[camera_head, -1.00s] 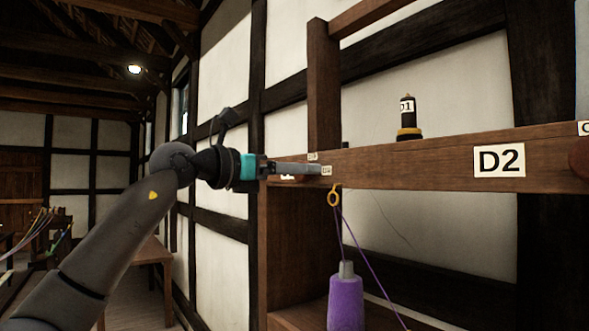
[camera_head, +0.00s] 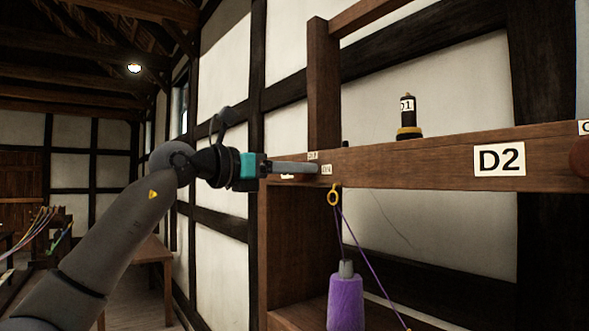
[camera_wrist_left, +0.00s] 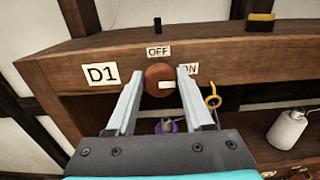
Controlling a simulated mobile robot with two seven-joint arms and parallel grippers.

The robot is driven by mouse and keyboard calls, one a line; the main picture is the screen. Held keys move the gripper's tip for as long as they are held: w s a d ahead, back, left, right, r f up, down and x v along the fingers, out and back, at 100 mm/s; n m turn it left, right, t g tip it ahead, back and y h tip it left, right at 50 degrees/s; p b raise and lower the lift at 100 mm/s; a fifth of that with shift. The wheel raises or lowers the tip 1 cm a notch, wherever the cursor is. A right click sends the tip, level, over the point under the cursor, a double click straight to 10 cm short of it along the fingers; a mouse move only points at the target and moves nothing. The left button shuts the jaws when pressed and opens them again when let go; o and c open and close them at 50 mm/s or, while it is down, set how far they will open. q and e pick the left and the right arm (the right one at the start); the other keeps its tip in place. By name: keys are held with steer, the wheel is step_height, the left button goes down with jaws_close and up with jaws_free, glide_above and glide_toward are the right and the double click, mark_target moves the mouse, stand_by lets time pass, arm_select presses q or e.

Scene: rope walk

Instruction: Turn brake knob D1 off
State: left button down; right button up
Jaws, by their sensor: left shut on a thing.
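Brake knob D1 (camera_wrist_left: 159,79) is a round brown knob on the front of the wooden beam. A D1 label (camera_wrist_left: 102,74) is to its left, an OFF label (camera_wrist_left: 158,51) above it and a partly covered ON label (camera_wrist_left: 189,69) to its right. The knob's white mark (camera_wrist_left: 167,85) points right, toward the ON side. My left gripper (camera_wrist_left: 161,76) is shut on the knob, one finger on each side. My right gripper is not in view.
The beam (camera_head: 420,160) runs right, with a D2 label (camera_head: 499,160) and a dark D1-labelled peg (camera_head: 408,118) on top.

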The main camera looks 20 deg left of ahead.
arm_select(q)
steer(key=shift+n, duration=0.3)
steer(key=n+p, duration=0.3)
steer(key=n, duration=0.5)
steer(key=n+p, duration=0.3)
steer(key=n, duration=0.6)
steer(key=shift+w+a+f, duration=0.15)
steer(key=shift+f, duration=0.05)
stand_by(0.4)
steer(key=shift+c, duration=1.7)
jaws_free()
